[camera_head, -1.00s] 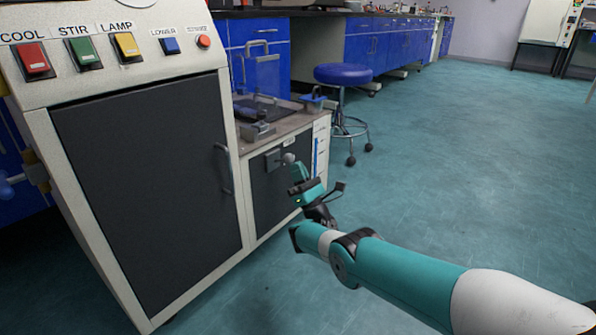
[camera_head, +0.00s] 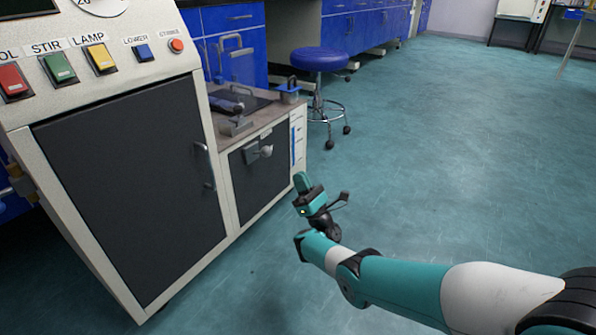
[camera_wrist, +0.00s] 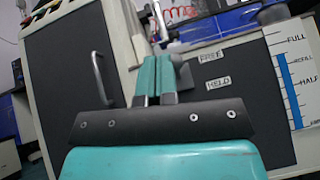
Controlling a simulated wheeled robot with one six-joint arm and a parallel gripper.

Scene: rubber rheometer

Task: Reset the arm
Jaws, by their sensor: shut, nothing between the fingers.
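My gripper (camera_head: 301,181) is shut and empty, held over open floor to the right of the small cabinet in the head view. In the wrist view its two teal fingers (camera_wrist: 154,75) are together, pointing at the cabinet front. The small cabinet's dark front (camera_head: 258,178) carries a round grey knob (camera_head: 266,151), apart from my gripper. In the wrist view, labels reading FREE (camera_wrist: 211,56) and HELD (camera_wrist: 219,82) show on the cabinet front, right of the fingers. The fingers hide part of that front.
The tall machine (camera_head: 130,190) with coloured switches stands at left, with a door handle (camera_head: 205,165). A level gauge (camera_wrist: 291,90) is at right in the wrist view. A blue stool (camera_head: 321,60) stands behind. The floor (camera_head: 450,150) at right is clear.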

